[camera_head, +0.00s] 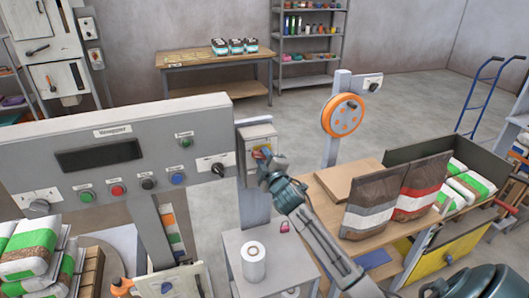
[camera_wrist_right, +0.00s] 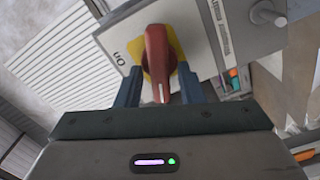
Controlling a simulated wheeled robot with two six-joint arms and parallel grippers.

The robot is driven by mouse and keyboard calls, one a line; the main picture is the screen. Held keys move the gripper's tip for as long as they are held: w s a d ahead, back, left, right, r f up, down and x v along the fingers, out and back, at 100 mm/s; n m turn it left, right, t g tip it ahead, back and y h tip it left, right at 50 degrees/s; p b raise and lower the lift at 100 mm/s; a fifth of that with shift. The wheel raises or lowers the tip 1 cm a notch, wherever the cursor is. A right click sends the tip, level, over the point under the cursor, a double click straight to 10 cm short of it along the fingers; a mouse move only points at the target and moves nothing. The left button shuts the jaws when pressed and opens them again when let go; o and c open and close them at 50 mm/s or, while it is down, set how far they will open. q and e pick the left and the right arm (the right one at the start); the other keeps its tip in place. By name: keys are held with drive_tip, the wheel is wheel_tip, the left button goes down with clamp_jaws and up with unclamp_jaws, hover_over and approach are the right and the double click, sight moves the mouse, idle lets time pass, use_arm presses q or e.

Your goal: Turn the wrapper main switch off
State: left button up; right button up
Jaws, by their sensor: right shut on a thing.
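The wrapper main switch is a red knob (camera_wrist_right: 157,58) on a yellow plate (camera_wrist_right: 177,47), on a light grey box (camera_head: 257,136) at the right end of the wrapper panel (camera_head: 110,150). My right gripper (camera_head: 266,166) reaches up to the front of this box and hides most of the switch in the head view. In the right wrist view its two blue fingers (camera_wrist_right: 160,90) stand on either side of the red knob, shut on it. The knob's handle points down in that picture, and "ON" is printed to its left. My left gripper is not in view.
The wrapper panel carries a dark screen (camera_head: 98,154), several coloured buttons and a black-handled switch (camera_head: 217,168). A white roll (camera_head: 253,261) stands on a grey cabinet below. Bags (camera_head: 370,205) stand on a wooden table at the right, near an orange wheel (camera_head: 342,115).

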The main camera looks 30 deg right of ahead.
drive_tip(key=n+p, duration=0.2)
drive_tip(key=n, duration=0.1)
drive_tip(key=shift+f+n+p, duration=0.15)
drive_tip(key=shift+n+p, duration=0.35)
drive_tip(key=shift+n, duration=0.1)
drive_tip(key=shift+f, duration=0.1)
drive_tip(key=o, duration=0.6)
drive_tip(key=shift+a, duration=0.1)
